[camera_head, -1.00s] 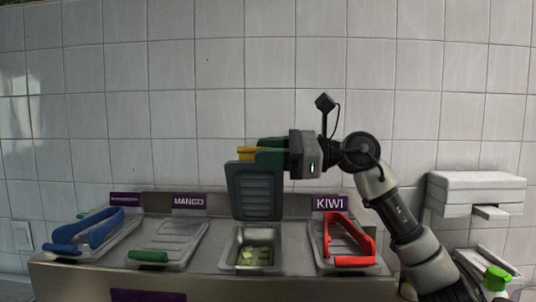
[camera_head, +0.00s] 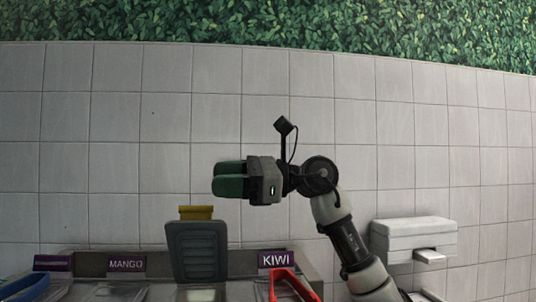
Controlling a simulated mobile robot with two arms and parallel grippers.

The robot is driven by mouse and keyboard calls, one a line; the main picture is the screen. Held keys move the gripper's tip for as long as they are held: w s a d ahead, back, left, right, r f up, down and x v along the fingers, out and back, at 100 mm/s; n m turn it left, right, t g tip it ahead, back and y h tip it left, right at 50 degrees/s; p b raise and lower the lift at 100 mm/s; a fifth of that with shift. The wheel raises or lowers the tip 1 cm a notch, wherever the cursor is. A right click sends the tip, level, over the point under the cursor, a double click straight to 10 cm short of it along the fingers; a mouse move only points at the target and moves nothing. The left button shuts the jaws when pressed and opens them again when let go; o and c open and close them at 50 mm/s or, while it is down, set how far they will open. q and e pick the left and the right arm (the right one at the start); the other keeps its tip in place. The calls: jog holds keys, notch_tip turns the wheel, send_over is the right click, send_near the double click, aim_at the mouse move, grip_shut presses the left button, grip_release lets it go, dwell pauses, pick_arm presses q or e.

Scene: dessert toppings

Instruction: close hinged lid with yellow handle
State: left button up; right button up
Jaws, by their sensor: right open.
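The hinged lid (camera_head: 197,252) is a dark grey panel standing upright, open, above its bin between the MANGO and KIWI signs. Its yellow handle (camera_head: 196,213) is at the top edge. The bin (camera_head: 201,295) below it shows only at the bottom edge of the picture, its contents mostly cut off. My right gripper (camera_head: 228,180), with green fingers pointing left, is open and empty. It appears above and slightly right of the yellow handle, with a visible gap between them. My left gripper is not in view.
A red handle (camera_head: 293,283) lies to the right under the KIWI sign (camera_head: 275,259). A blue handle (camera_head: 24,287) is at the far left. A white dispenser (camera_head: 412,238) is on the tiled wall at right.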

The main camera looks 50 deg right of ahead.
jog(key=s+d+r, duration=0.3)
jog(key=s+r, duration=0.2)
jog(key=s, duration=0.3)
jog(key=shift+d, duration=0.35)
